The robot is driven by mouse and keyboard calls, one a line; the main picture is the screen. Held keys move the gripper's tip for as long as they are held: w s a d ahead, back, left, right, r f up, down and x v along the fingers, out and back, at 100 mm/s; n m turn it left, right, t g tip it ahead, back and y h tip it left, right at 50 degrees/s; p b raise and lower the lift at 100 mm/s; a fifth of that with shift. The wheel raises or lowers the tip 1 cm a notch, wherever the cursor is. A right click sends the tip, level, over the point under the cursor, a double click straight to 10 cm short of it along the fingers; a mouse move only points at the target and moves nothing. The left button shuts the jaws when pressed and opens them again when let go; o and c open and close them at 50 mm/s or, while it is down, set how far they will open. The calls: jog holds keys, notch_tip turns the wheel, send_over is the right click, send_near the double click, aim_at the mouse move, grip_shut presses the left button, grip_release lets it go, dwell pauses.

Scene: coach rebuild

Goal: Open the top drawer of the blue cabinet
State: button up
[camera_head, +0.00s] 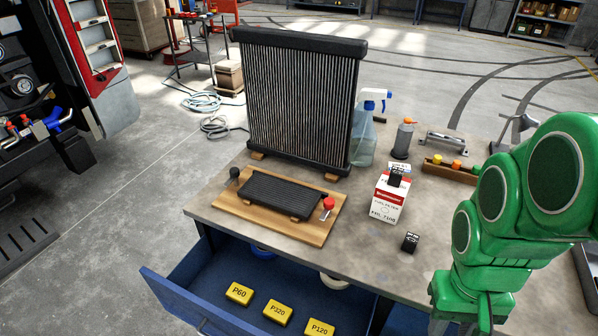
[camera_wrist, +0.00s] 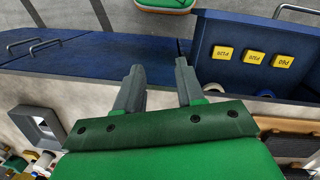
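The blue cabinet (camera_wrist: 60,60) stands under a grey worktop (camera_head: 395,262). A blue drawer (camera_head: 165,292) directly below the worktop is pulled out, with its inside exposed. Yellow blocks marked P60 (camera_head: 239,293), P320 (camera_head: 278,312) and P120 (camera_head: 319,329) lie in it. The drawer also shows at the right of the wrist view (camera_wrist: 205,45), with its metal handle (camera_wrist: 298,11) on the outer front. My gripper (camera_wrist: 160,82) has its fingers apart with nothing between them. It is beside the open drawer, over the cabinet front, where closed drawers with handles show.
The worktop holds a radiator (camera_head: 300,100), a wooden board with a dark pad (camera_head: 281,194), a red-and-white box (camera_head: 388,200), a small black block (camera_head: 410,242) and a spray bottle (camera_head: 364,140). A grey square frame (camera_wrist: 38,128) shows in the wrist view. The floor left of the drawer is clear.

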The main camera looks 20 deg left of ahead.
jog(key=w+a+f+n+t, duration=0.1)
jog(key=a+f+n, duration=0.3)
jog(key=a, duration=0.6)
jog(key=w+a+f+n+t, duration=0.15)
jog(key=a+f+n, duration=0.25)
jog(key=a, duration=0.7)
jog(key=s+a+f+n+y, duration=0.1)
jog(key=s+a+f+n, duration=0.35)
jog(key=s+a, duration=0.4)
jog(key=s+a+f+n, duration=0.3)
jog(key=s+a+f, duration=0.3)
jog(key=a, duration=0.4)
jog(key=shift+m+t, duration=0.25)
jog(key=shift+t, duration=0.2)
jog(key=shift+w+f, duration=0.2)
jog(key=shift+f, duration=1.45)
jog(key=shift+w+f, duration=0.15)
jog(key=shift+f, duration=1.45)
jog(key=shift+a, duration=0.1)
grip_shut()
